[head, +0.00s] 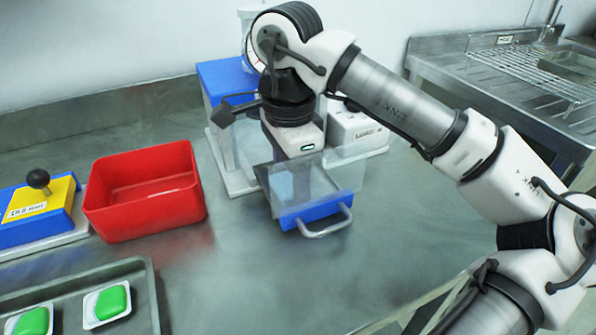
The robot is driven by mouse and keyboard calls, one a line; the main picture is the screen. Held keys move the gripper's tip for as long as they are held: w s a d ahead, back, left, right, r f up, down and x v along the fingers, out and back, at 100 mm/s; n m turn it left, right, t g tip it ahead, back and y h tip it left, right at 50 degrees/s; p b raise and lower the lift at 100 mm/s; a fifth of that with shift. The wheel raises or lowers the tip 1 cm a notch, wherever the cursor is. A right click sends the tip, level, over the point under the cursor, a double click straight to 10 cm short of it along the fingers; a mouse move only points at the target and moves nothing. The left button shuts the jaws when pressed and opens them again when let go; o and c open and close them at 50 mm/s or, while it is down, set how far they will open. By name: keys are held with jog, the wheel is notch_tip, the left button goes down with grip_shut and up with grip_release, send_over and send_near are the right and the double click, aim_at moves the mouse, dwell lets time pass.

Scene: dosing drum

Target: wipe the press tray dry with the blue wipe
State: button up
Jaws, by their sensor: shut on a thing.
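The press tray (345,172) looks like a clear drawer with a blue front and a metal handle (325,222), pulled out from the machine in the middle of the bench. My gripper (297,165) points down into this tray. It is shut on the blue wipe, of which only a pale blue patch (290,187) shows dimly through the clear wall below the hand. The fingertips are blurred behind the wall, and I cannot tell whether the wipe touches the tray floor. Any wetness in the tray is too faint to see.
The blue-topped machine (226,78) stands behind the tray, partly hidden by my arm. A red bin (145,190) and a yellow-blue block with a black knob (40,205) are left. A metal tray (145,290) holds green-filled cups at front left. The bench front middle is clear. A sink (570,68) is far right.

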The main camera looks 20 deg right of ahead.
jog(key=shift+d+f, duration=0.1)
jog(key=shift+d, duration=1.9)
jog(key=shift+a+b, duration=0.3)
jog(key=shift+a, duration=1.75)
jog(key=shift+d, duration=0.1)
jog(key=shift+d+r+p, duration=0.5)
jog(key=shift+d+r, duration=0.3)
jog(key=shift+d, duration=0.2)
notch_tip(320, 180, up, 16)
jog(key=w+p, duration=0.2)
jog(key=p, duration=1.1)
jog(key=shift+a+f, duration=0.1)
notch_tip(320, 180, up, 10)
jog(key=p, duration=1)
